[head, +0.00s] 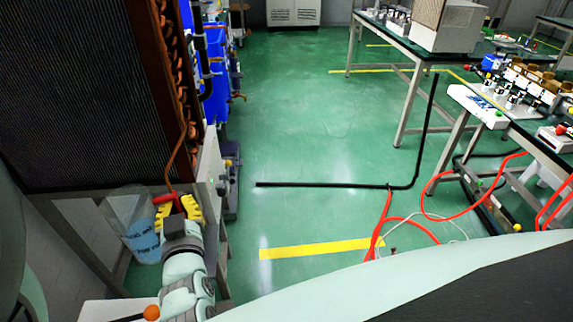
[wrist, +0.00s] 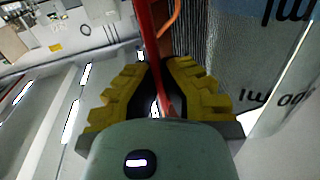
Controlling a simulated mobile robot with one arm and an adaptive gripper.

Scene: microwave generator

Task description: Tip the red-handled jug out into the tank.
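The jug (head: 131,232) is clear, with dark measure marks and a pale blue lower part. It hangs at the lower left of the head view, open end up, left of my gripper. Its wall with printed marks also shows at the right of the wrist view (wrist: 275,85). Its red handle (wrist: 147,35) runs between the yellow fingers of my gripper (wrist: 160,66). The fingers are closed in around the handle; the head view shows my gripper (head: 178,208) beside the jug. I cannot pick out the tank with certainty in either view.
A large dark finned unit (head: 80,90) with copper pipes stands just behind and left of the jug. Blue containers (head: 215,60) stand beyond it. Workbenches (head: 450,50) stand at the right. Red hoses (head: 400,220) and a black pipe (head: 330,185) lie on the open green floor.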

